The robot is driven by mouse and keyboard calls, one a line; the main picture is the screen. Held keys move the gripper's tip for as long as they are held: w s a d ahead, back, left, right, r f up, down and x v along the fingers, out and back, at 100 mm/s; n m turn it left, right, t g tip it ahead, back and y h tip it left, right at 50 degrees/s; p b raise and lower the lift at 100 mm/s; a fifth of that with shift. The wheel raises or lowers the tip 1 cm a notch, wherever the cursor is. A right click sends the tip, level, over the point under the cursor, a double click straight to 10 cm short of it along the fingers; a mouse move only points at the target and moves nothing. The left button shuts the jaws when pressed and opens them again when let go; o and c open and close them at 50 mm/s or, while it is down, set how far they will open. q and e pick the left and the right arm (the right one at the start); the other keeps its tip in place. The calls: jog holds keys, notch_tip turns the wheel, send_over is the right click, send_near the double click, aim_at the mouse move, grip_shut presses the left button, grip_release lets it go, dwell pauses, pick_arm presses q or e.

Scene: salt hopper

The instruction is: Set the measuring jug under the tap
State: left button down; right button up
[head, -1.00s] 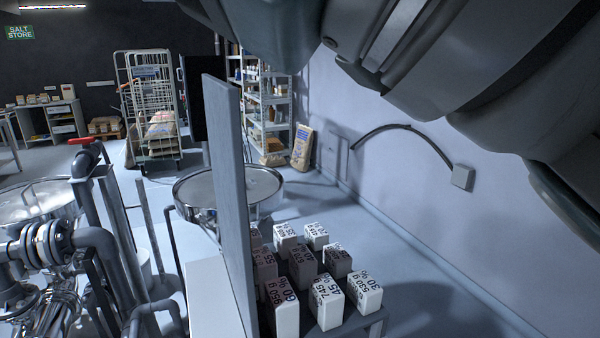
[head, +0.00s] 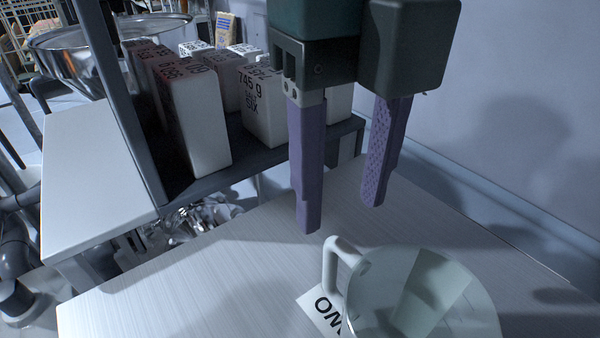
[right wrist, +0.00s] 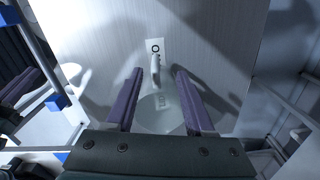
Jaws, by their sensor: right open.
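The measuring jug (head: 425,290) is clear, with a pale handle (head: 340,262) on its left side. It stands on a light grey table (head: 190,290) at the bottom right of the head view, cut off by the lower edge. My right gripper (head: 340,217) is open and empty, its two purple fingers pointing down above the table near the handle. In the right wrist view the jug (right wrist: 160,112) shows below the fingers, and its handle lies between them in the picture; no contact shows. The tap is not seen now.
Several white labelled blocks (head: 195,120) stand on a dark shelf (head: 215,180) behind the table, beside a grey upright post (head: 115,95). A white lettered card (head: 319,312) lies by the jug. A metal pan (head: 75,40) is at far left. The table's left part is clear.

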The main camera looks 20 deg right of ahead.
send_over(330, 285)
jog(key=f, duration=0.4)
jog(key=shift+w+d+f, duration=0.15)
jog(key=shift+d+f, duration=0.15)
jog(key=shift+d, duration=0.05)
jog(key=f, duration=0.5)
jog(key=shift+w+a+f, duration=0.1)
jog(key=shift+a+f, duration=0.05)
jog(key=shift+a, duration=0.05)
jog(key=shift+c, duration=0.2)
grip_shut()
dwell(0.5)
